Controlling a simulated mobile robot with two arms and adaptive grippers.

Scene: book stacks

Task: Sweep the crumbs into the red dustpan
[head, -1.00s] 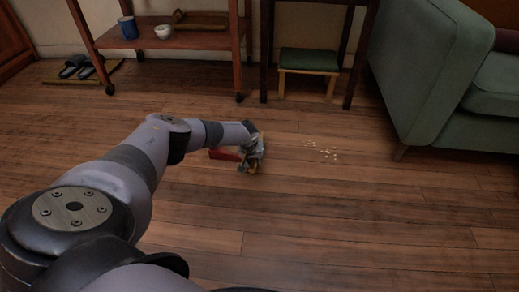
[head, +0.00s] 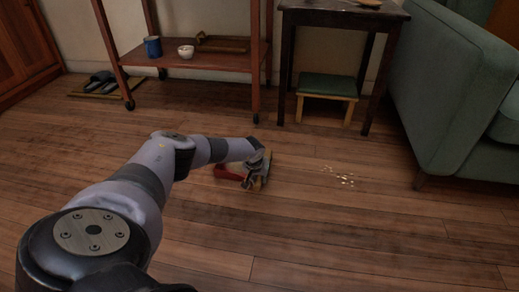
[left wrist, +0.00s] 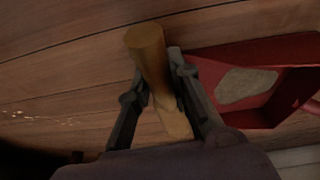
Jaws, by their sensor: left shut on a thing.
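The crumbs (head: 341,177) lie scattered on the wooden floor, right of my left gripper (head: 259,168) in the head view. They also show as pale specks (left wrist: 40,116) at the left of the left wrist view. The red dustpan (head: 229,173) lies on the floor, partly hidden behind my gripper and arm. In the left wrist view the red dustpan (left wrist: 225,53) is right of my fingers, with a pale patch inside its outline that I cannot identify. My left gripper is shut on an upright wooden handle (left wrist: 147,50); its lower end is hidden. My right gripper is out of view.
A wheeled wooden cart (head: 215,66) and a dark table (head: 340,14) with a green-topped stool (head: 327,84) under it stand at the back. A green sofa (head: 435,90) stands at the right. Floor around the crumbs is clear.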

